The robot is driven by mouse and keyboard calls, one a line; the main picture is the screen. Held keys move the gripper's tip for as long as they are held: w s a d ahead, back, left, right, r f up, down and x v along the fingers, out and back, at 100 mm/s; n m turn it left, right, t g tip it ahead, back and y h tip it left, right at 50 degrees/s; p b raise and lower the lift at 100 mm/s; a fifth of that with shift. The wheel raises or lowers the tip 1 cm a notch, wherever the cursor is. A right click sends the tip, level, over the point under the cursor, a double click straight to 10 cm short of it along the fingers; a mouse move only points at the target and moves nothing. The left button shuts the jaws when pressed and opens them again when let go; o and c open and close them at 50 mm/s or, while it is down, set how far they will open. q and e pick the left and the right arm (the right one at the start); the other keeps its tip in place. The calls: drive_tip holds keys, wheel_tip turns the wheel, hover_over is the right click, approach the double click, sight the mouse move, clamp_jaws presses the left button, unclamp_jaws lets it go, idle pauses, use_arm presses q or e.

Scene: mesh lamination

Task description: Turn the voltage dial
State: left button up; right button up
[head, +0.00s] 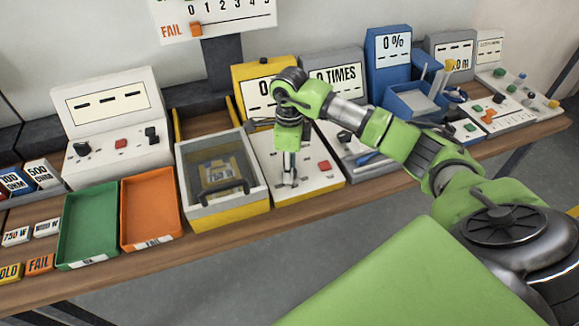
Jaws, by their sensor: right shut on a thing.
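My right arm reaches in from the right, and its gripper (289,180) points down onto the white sloped panel (315,184) of a yellow-backed instrument (265,75). The fingers are shut on a small dial at the left part of that panel; the fingers mostly hide the dial, so its angle cannot be read. A red button (324,166) sits to the right of the fingers. The display starts with "0", and my arm covers the rest of it. My left gripper is not in view.
Further left are an orange tray (150,205), a green tray (88,224) and another instrument (112,125). A blue instrument (389,58) stands to the right.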

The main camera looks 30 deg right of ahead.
drive_tip(key=shift+m, duration=0.4)
drive_tip(key=m+b, duration=0.1)
drive_tip(key=m, duration=0.2)
drive_tip(key=shift+m+b, duration=0.3)
drive_tip(key=m+b, duration=0.1)
drive_tip(key=m, duration=0.4)
drive_tip(key=shift+r+m, duration=0.1)
drive_tip(key=shift+m, duration=0.3)
drive_tip(key=o, duration=1)
drive_tip(key=shift+o, duration=0.2)
wheel_tip(320, 180, up, 12)
